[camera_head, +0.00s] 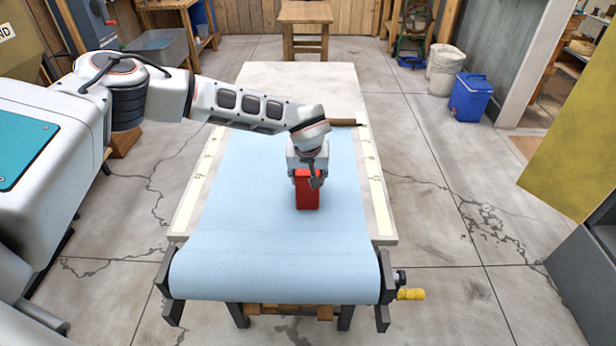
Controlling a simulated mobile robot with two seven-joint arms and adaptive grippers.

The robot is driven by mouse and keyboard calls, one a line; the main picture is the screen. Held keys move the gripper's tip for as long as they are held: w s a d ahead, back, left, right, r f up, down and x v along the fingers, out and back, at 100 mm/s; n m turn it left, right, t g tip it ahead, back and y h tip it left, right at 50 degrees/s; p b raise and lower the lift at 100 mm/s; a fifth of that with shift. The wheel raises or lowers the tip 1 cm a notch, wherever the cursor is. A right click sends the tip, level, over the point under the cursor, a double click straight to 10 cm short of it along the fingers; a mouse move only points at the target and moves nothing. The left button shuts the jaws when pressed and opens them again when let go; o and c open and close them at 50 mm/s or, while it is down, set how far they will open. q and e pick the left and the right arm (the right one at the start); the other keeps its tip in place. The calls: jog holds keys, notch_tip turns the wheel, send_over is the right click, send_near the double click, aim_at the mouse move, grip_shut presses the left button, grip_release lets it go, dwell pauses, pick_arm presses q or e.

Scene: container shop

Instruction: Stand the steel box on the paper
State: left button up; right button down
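A red box (307,198), the only box on the paper and seemingly the steel box, is upright over the light blue paper (250,215), right of the paper's middle. Its base appears to touch the paper, though a small gap cannot be ruled out. My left gripper (308,179) points down at the top of the box. One finger overlaps the box's upper right front; the other is mostly hidden. Whether the fingers grip the box or stand apart around it cannot be told. My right gripper is not in view.
The paper runs from a roll (275,276) at the near edge over a pale table (300,78). A brown bar (341,122) lies across the paper's far end. A yellow handle (411,294) sticks out at the near right. The paper left of the box is clear.

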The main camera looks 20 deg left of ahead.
aim_at(308, 175)
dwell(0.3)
pick_arm(q)
jog(key=o, duration=1.6)
jog(key=shift+f, duration=0.1)
jog(key=shift+r, duration=0.55)
jog(key=v, duration=1)
jog(key=shift+s+d, duration=0.15)
jog(key=shift+s, duration=0.05)
jog(key=shift+s+r, duration=0.25)
jog(key=shift+r, duration=0.2)
